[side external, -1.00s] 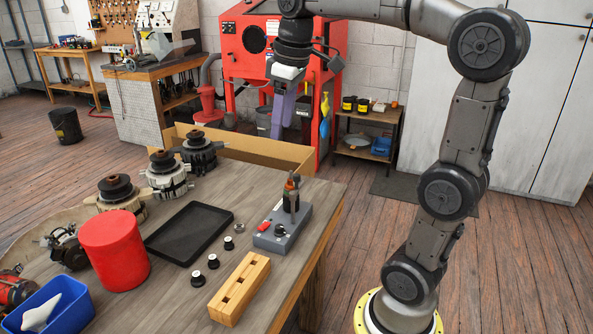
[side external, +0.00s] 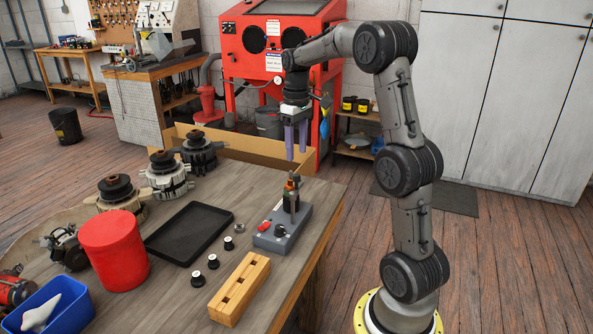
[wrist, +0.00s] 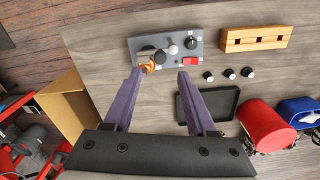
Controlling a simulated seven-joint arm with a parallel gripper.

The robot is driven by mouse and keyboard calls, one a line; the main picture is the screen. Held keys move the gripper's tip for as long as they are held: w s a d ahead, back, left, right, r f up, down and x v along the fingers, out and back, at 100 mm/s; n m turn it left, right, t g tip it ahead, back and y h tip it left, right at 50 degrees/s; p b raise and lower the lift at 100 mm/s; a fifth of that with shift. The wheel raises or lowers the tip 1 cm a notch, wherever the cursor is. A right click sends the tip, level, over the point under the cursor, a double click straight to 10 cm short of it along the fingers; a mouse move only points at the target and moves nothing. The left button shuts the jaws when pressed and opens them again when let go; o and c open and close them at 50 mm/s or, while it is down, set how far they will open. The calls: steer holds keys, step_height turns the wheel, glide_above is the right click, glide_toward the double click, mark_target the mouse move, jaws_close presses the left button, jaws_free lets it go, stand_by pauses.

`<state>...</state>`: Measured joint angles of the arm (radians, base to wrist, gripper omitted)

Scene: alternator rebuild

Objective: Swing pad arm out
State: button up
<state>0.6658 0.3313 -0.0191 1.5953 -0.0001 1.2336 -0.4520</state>
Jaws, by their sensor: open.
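A grey fixture (side external: 272,241) sits near the right edge of the bench. An upright dark post with orange-copper parts (side external: 291,190) stands on its far end; a black knob (side external: 280,231) and a red piece (side external: 265,226) are at its near end. The wrist view shows the fixture (wrist: 205,72) ahead of the fingers, with the copper part (wrist: 148,67) near the left fingertip and a small grey ball (wrist: 172,50) beside it. I cannot tell which part is the pad arm. My gripper (side external: 296,155) is open and empty, pointing down above the post.
A wooden block with holes (side external: 229,301), several small black-and-white pieces (side external: 198,279), a black tray (side external: 190,234) and a red canister (side external: 113,255) lie left of or before the fixture. Alternators (side external: 165,176) line the back left. A cardboard box (side external: 250,147) is behind the bench.

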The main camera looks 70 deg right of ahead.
mark_target(296, 174)
step_height(296, 174, down, 7)
steer(key=shift+f, duration=0.1)
steer(key=shift+c, duration=0.4)
jaws_close()
stand_by(1.3)
